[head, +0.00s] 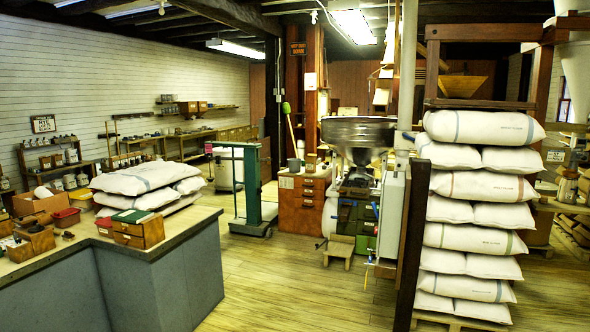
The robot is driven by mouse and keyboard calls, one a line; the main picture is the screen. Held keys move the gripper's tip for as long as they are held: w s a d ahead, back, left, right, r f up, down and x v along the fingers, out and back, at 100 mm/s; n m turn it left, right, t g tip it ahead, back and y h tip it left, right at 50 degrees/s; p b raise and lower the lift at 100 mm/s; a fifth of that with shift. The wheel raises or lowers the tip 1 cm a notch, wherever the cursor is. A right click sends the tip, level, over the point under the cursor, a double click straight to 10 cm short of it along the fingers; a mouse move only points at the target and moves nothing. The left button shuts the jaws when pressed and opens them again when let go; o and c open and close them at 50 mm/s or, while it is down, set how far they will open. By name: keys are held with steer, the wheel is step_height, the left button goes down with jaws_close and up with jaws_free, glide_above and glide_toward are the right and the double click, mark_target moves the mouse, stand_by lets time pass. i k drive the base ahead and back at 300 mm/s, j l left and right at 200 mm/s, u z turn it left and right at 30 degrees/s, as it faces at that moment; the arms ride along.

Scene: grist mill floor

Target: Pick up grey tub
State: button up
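A small grey tub-like container (293,166) stands on top of the reddish-brown drawer cabinet (301,205) in the middle of the room. It is small in the head view, so its details cannot be made out. A smaller brown item (311,160) stands close to its right. My gripper is not in view.
A grey-sided counter (165,285) with sacks and wooden boxes fills the left front. A green platform scale (252,190) stands left of the cabinet, a steel hopper machine (358,135) right of it. Stacked sacks (480,187) block the right. The plank floor (285,280) between is clear.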

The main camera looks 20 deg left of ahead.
mark_target(294, 163)
steer(key=i+j+u, duration=0.3)
steer(key=i+u, duration=0.15)
steer(key=i, duration=0.15)
steer(key=i+u, duration=0.45)
steer(key=i, duration=0.15)
steer(key=i+u, duration=0.5)
steer(key=i, duration=1.7)
steer(key=i+l+z, duration=0.1)
steer(key=i+z, duration=0.2)
steer(key=i, duration=0.35)
steer(key=i+z, duration=0.35)
steer(key=i, duration=0.3)
steer(key=i+j+z, duration=0.3)
steer(key=i, duration=0.3)
steer(key=i+u, duration=0.2)
steer(key=i, duration=0.45)
steer(key=i+u, duration=0.2)
steer(key=i, duration=0.4)
steer(key=i+l+u, duration=0.25)
steer(key=i, duration=0.35)
steer(key=i+z, duration=0.2)
steer(key=i, duration=0.45)
steer(key=i+z, duration=0.25)
steer(key=i, duration=0.4)
steer(key=i+j+z, duration=0.2)
steer(key=i, duration=0.4)
steer(key=i+l+u, duration=0.1)
steer(key=i, duration=0.45)
steer(key=i+l+u, duration=0.15)
steer(key=i, duration=0.4)
